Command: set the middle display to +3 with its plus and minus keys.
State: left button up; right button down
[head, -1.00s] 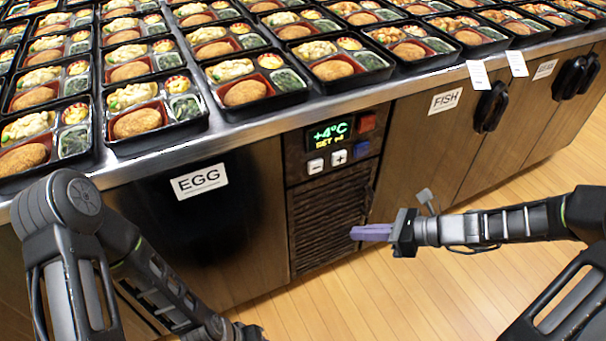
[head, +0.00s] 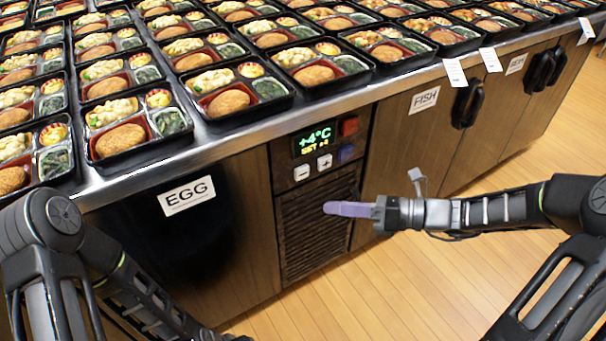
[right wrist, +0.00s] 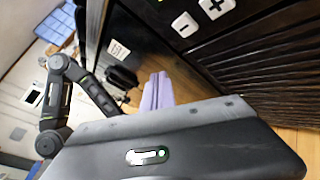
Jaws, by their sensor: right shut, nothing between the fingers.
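The display (head: 315,139) on the cabinet front reads +4°C in green, with a smaller SET line under it that seems to read +4. Below it are a white minus key (head: 302,173) and a white plus key (head: 325,162). In the right wrist view the minus key (right wrist: 185,25) and plus key (right wrist: 216,6) show at the top. My right gripper (head: 328,208), with purple fingers, is shut and empty, in front of the vent grille below the keys and apart from them. My left arm comes in at the lower left; its gripper is out of view.
A red button (head: 350,127) and a blue button (head: 347,152) sit right of the display. The vent grille (head: 305,235) lies below. The counter edge (head: 240,138) overhangs, lined with bento trays. A black door handle (head: 467,105) juts out to the right.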

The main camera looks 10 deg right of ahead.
aim_at(302, 172)
jog(key=w+a+b, duration=0.2)
jog(key=w+a, duration=0.1)
jog(key=w, duration=0.4)
jog(key=shift+w, duration=0.25)
dwell(1.9)
jog(key=shift+w+a+p, duration=0.15)
jog(key=shift+w+p, duration=0.15)
jog(key=shift+w, duration=0.05)
